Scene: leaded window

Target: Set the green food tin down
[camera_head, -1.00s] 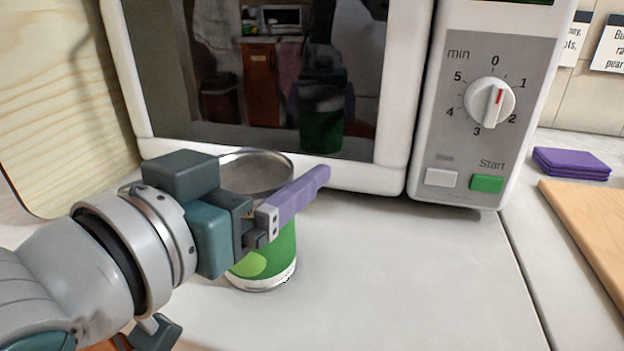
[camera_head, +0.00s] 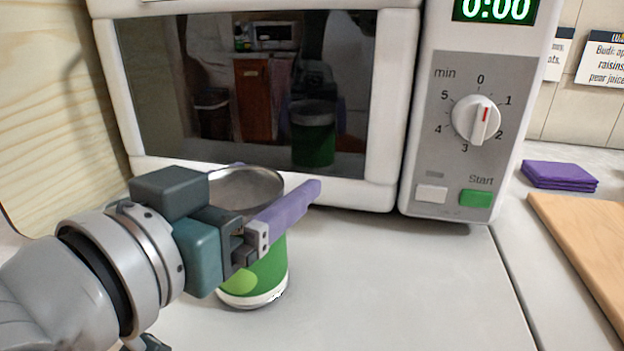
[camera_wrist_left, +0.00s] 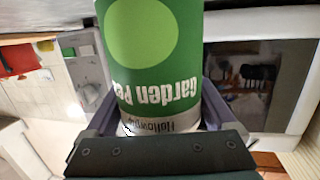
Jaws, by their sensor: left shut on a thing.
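The green food tin (camera_head: 262,284) has a green label, a pale band at its base and a silver rim on top. It stands upright on or just above the white counter (camera_head: 390,280), in front of the microwave; I cannot tell whether its base touches. My left gripper (camera_head: 275,212) is shut around the tin, with a purple finger across its near side. In the left wrist view the tin (camera_wrist_left: 155,50) fills the middle between the fingers, and its lettering, "Garden Pe…", shows upside down. My right gripper is not in view.
The white microwave (camera_head: 405,110) stands close behind the tin, its door shut and its display reading 0:00. A folded purple cloth (camera_head: 559,175) and a wooden board (camera_head: 585,235) lie at the right. The counter right of the tin is clear.

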